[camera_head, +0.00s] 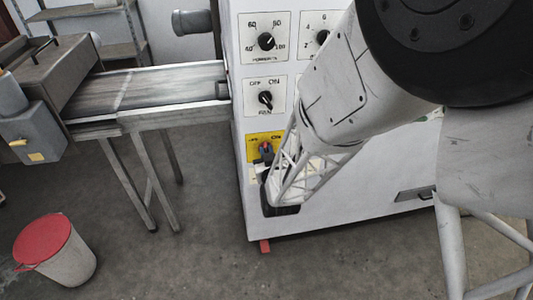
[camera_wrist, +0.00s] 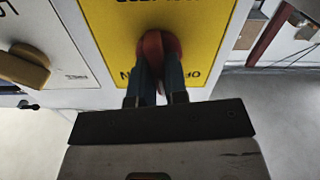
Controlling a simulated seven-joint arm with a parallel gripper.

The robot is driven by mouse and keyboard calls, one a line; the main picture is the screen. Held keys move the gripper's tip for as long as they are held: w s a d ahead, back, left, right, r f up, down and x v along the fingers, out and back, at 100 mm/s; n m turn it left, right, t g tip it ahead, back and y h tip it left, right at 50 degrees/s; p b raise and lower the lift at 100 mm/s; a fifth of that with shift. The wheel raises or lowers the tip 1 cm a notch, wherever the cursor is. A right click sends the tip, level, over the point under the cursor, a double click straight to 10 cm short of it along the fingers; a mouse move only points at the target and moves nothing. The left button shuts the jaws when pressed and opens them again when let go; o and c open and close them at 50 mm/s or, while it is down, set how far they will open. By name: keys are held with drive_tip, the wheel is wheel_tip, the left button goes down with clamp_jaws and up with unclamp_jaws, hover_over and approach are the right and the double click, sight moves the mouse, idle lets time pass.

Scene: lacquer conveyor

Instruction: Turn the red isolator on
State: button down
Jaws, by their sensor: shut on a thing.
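The red isolator knob (camera_head: 265,147) sits on a yellow plate (camera_head: 253,138) low on the white machine panel. In the wrist view, the red knob (camera_wrist: 152,45) stands out from the yellow plate (camera_wrist: 205,22), which appears upside down. My gripper (camera_wrist: 158,78) is shut on the knob, with one dark finger on each side. The knob's handle looks roughly upright, between the two labels; its exact angle is partly hidden by the fingers.
Above are a FAN switch (camera_head: 265,98) and a round dial (camera_head: 266,41) with a second dial beside it (camera_head: 322,37). A conveyor (camera_head: 165,90) joins the machine at left. A red-lidded bin (camera_head: 70,265) stands on the floor. My arm covers the panel's right side.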

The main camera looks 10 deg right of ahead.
drive_tip(key=m, duration=0.5)
drive_tip(key=shift+d+m, duration=0.15)
drive_tip(key=shift+m, duration=0.15)
drive_tip(key=m, duration=0.5)
drive_tip(key=shift+d+f, duration=0.1)
drive_tip(key=c, duration=1.1)
unclamp_jaws()
drive_tip(key=shift+c, duration=0.2)
drive_tip(key=shift+s, duration=0.1)
drive_tip(key=s, duration=0.7)
drive_tip(key=shift+s, duration=0.3)
